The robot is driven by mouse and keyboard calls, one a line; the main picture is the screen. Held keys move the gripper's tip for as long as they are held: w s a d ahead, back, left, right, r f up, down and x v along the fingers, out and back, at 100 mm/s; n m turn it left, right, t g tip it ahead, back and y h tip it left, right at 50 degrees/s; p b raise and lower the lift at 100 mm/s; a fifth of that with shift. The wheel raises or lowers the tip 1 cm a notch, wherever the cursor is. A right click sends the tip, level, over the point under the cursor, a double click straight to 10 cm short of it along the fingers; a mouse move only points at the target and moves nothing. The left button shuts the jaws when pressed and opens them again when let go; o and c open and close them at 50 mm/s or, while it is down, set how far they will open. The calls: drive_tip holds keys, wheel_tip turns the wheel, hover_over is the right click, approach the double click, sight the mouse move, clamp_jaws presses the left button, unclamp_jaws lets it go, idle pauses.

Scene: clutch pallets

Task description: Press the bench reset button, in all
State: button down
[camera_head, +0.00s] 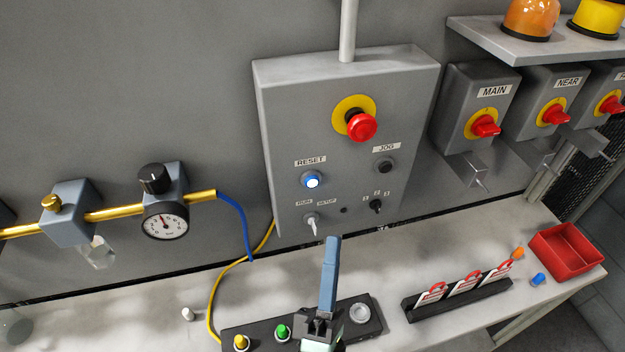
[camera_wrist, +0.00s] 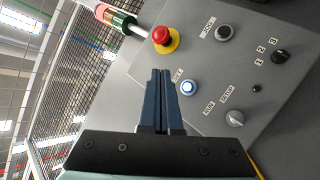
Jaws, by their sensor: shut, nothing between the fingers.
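The reset button (camera_head: 312,181) is a round button lit blue-white under a RESET label on the grey control box (camera_head: 290,105). In the wrist view the reset button (camera_wrist: 188,87) shows just right of my fingertips, and the fingers partly cover its label. My gripper (camera_head: 333,240) has blue fingers, shut together with nothing between them. In the head view the fingertips are below and a little right of the button. In the wrist view my gripper (camera_wrist: 160,73) points toward the box. I cannot tell the exact gap, but no contact shows.
A red emergency stop (camera_head: 362,126) sits above the button. A black strip with coloured buttons (camera_head: 372,320) lies on the bench below my gripper.

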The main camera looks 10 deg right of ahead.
sight(312, 180)
drive_tip(key=w+b, duration=0.3)
drive_tip(key=w, duration=0.6)
drive_tip(key=shift+a, duration=0.2)
idle(2.0)
drive_tip(key=shift+w+b, duration=0.35)
drive_tip(key=shift+w, duration=0.45)
idle(0.6)
idle(0.3)
drive_tip(key=shift+s, duration=0.9)
